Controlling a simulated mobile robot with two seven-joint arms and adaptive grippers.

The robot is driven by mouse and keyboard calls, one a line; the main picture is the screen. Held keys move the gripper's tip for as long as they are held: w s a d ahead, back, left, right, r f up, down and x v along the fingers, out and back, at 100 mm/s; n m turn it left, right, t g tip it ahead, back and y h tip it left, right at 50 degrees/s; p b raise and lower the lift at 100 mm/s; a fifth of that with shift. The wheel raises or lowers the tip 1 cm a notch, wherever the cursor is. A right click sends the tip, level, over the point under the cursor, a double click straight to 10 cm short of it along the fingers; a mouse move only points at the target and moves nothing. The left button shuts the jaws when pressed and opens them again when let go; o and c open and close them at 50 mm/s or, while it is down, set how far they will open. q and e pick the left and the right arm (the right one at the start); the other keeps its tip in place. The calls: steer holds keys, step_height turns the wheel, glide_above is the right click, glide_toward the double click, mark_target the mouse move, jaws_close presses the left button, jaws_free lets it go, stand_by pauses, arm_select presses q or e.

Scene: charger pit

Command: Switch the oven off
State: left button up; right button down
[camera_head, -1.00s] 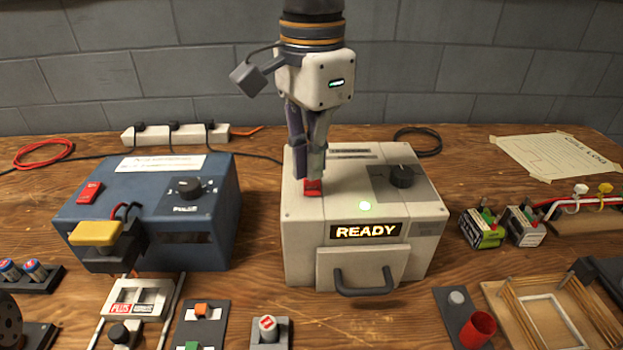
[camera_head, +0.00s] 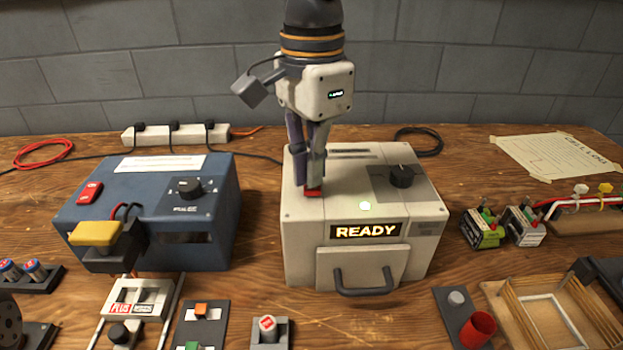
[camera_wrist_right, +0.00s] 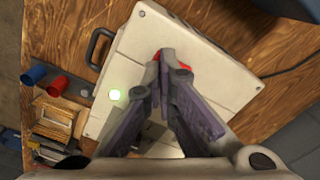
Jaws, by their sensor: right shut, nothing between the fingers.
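The oven (camera_head: 299,228) is a cream box in the middle of the bench, and it also shows in the right wrist view (camera_wrist_right: 205,65). Its display (camera_head: 366,231) reads READY and a green light (camera_head: 365,206) is lit on its top. A red switch (camera_head: 313,194) sits at the top's front left. My right gripper (camera_head: 312,184) is shut and empty, pointing down with its fingertips at the red switch, seemingly touching it. In the right wrist view the fingertips (camera_wrist_right: 160,60) partly hide the switch. A black knob (camera_head: 401,176) stands on the oven's top right. My left gripper is not in view.
A blue box (camera_head: 215,230) with its own red switch and knob stands left of the oven. Battery-like blocks (camera_head: 483,232) and a wooden tray (camera_head: 500,300) lie to the right. Small parts line the front edge. A brick wall closes the back.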

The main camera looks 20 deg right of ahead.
steer(key=shift+f, duration=0.7)
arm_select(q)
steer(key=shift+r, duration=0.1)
arm_select(e)
steer(key=shift+r, duration=0.1)
steer(key=shift+r+p, duration=2.25)
steer(key=shift+r, duration=1.3)
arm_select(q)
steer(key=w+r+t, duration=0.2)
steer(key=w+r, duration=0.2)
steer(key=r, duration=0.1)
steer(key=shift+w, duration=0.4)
arm_select(e)
steer(key=shift+f, duration=0.1)
